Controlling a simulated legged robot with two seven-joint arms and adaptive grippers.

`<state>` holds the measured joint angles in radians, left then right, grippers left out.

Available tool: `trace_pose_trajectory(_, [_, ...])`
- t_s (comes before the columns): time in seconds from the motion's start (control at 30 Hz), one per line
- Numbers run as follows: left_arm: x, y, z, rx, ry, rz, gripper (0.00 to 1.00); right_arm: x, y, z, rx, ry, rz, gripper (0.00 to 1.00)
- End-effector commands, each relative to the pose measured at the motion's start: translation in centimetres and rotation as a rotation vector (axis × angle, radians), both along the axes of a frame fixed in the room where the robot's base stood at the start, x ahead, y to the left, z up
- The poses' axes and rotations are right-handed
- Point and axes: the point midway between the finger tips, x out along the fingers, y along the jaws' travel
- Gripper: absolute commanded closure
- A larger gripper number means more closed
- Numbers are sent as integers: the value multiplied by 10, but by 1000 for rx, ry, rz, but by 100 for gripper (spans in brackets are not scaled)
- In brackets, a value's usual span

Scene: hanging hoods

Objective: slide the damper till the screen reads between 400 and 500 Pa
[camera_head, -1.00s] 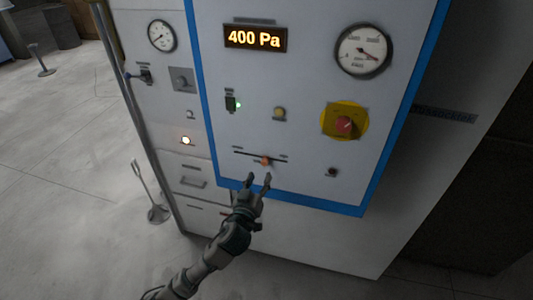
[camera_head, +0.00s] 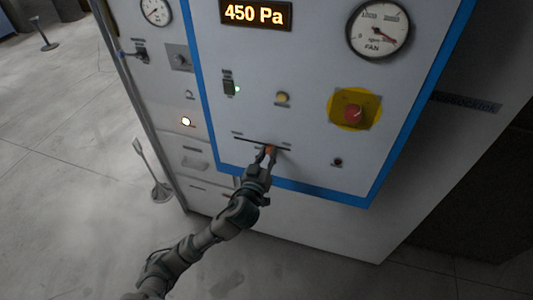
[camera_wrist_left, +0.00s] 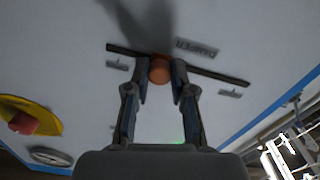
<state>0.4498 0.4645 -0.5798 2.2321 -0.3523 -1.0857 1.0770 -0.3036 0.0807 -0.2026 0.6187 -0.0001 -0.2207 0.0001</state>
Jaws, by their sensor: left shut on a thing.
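The screen (camera_head: 256,14) on the panel reads 450 Pa in orange digits. The damper is an orange knob (camera_head: 269,150) on a dark horizontal slot (camera_head: 246,140) low on the panel. My left gripper (camera_head: 266,153) is at the knob with a finger on each side. In the left wrist view the orange knob (camera_wrist_left: 159,69) sits between the fingertips of the left gripper (camera_wrist_left: 159,80), near the middle of the slot, below a DAMPER label (camera_wrist_left: 197,48). The gripper is shut on the knob and partly hides it in the head view. My right gripper is not in view.
A red button on a yellow plate (camera_head: 370,112) is right of and above the damper. A post (camera_head: 154,172) stands on the floor at left.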

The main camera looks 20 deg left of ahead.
Motion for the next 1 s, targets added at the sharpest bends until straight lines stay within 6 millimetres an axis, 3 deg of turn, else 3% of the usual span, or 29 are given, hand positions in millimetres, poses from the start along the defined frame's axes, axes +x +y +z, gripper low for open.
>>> trace_pose_trajectory(0.27, [1, 10, -1, -7, 2, 4, 100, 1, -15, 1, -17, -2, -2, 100])
trace_pose_trajectory(0.6, [2, 9, -2, -2, 4, 5, 100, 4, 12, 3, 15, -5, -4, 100])
trace_pose_trajectory(0.63, [2, 8, -2, -1, 3, 5, 75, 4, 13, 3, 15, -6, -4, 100])
trace_pose_trajectory(0.73, [1, 6, -2, 1, 3, 4, 51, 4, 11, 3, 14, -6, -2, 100])
trace_pose_trajectory(1.0, [1, 9, -1, -3, 1, 4, 51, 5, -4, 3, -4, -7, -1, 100])
